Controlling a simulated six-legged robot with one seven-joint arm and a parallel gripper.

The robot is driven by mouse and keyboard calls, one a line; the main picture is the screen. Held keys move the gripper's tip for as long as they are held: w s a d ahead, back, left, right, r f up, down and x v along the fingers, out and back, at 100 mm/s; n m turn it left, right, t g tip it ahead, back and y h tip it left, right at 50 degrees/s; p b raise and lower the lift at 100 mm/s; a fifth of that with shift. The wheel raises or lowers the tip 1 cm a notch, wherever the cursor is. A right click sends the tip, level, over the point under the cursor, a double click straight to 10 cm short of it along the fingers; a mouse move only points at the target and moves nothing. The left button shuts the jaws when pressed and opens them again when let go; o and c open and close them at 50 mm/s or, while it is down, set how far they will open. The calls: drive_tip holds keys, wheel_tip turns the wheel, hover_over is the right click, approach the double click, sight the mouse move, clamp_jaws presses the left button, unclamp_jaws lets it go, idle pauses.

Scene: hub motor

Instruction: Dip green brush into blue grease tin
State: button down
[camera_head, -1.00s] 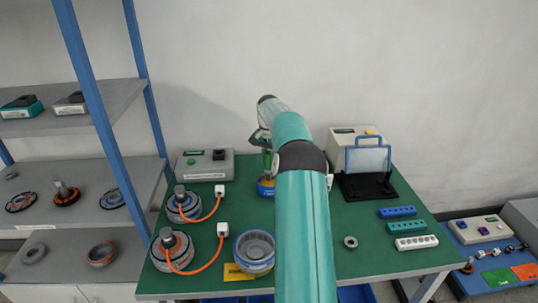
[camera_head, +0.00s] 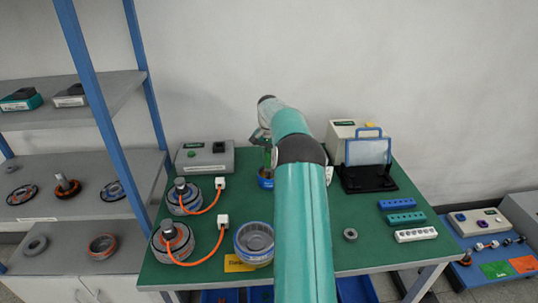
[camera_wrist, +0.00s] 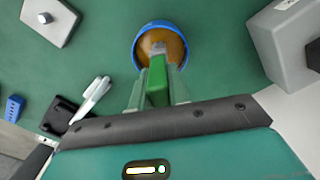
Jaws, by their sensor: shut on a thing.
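The blue grease tin (camera_head: 265,184) stands on the green table beyond my arm, partly hidden by it. In the wrist view the tin (camera_wrist: 137,48) shows a blue rim and brown grease inside. My gripper (camera_wrist: 157,88) is shut on the green brush (camera_wrist: 157,80), with one finger on each side of its handle. The brush points down, and its pale bristle end overlaps the grease inside the rim. I cannot tell how deep the bristles reach. In the head view my gripper (camera_head: 266,148) is above the tin, with a bit of green brush below it.
A grey box (camera_head: 205,158) stands left of the tin. Hub motors with orange cables (camera_head: 173,243) are at the left front. A blue-rimmed round housing (camera_head: 254,241) is at the front. A black stand (camera_head: 368,178) is right of my arm.

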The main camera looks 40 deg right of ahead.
drive_tip(key=shift+f, duration=1.15)
drive_tip(key=shift+r, duration=4.25)
